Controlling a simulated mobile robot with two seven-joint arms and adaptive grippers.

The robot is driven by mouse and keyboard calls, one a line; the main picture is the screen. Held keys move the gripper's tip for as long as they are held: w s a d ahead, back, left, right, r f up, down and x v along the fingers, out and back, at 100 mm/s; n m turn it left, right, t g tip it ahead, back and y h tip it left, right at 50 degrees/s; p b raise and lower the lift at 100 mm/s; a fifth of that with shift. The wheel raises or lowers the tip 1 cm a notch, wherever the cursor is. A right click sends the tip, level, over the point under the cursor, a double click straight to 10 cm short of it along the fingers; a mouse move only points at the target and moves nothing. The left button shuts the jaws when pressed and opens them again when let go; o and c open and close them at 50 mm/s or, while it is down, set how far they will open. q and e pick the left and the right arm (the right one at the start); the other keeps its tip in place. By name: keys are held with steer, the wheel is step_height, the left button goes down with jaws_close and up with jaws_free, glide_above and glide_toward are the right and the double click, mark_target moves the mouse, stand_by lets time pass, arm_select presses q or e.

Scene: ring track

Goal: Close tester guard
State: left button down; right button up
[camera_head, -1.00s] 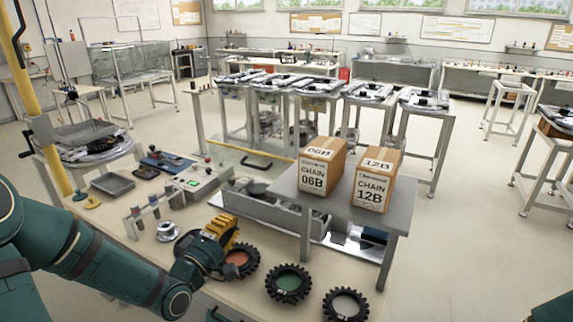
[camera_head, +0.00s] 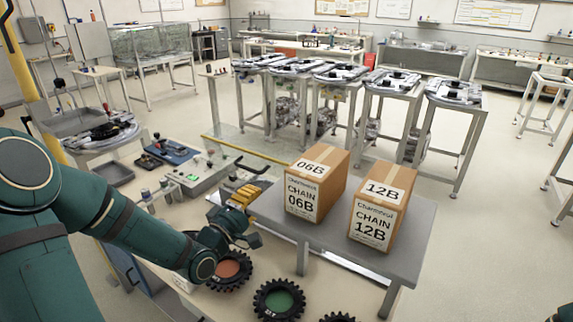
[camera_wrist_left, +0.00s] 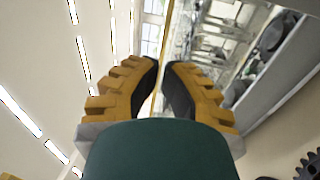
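The tester (camera_head: 195,180) is a grey box with a green display and coloured buttons, on the bench in the head view. Its guard seems to be the clear panel behind it with a yellow edge (camera_head: 226,142) and a black handle (camera_head: 254,166); it stands open, away from the box. My left gripper (camera_head: 245,193), with yellow fingers, is just below the handle in the picture, right of the tester. In the left wrist view the fingers (camera_wrist_left: 160,65) are a small gap apart with nothing held. A thin yellowish line shows between them. My right gripper is out of view.
A grey raised shelf (camera_head: 405,262) with carton 06B (camera_head: 316,184) and carton 12B (camera_head: 382,206) stands close right of my left gripper. Black toothed rings, one with an orange centre (camera_head: 228,270) and one green (camera_head: 279,300), lie in front.

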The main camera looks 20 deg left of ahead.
mark_target(291, 162)
arm_select(q)
steer(key=x, duration=1.2)
steer(key=shift+w, duration=0.35)
steer(key=shift+w+d+r+g+p, duration=0.15)
steer(key=shift+w+r+g+p, duration=0.1)
steer(key=shift+w+p, duration=0.25)
steer(key=shift+w+d+r+g+p, duration=0.1)
steer(key=shift+w+r+g+p, duration=0.2)
steer(key=shift+w, duration=0.3)
steer(key=shift+w+d+f+g+p, duration=0.15)
steer(key=shift+w+g+p, duration=0.15)
steer(key=shift+w, duration=0.2)
steer(key=shift+f, duration=0.1)
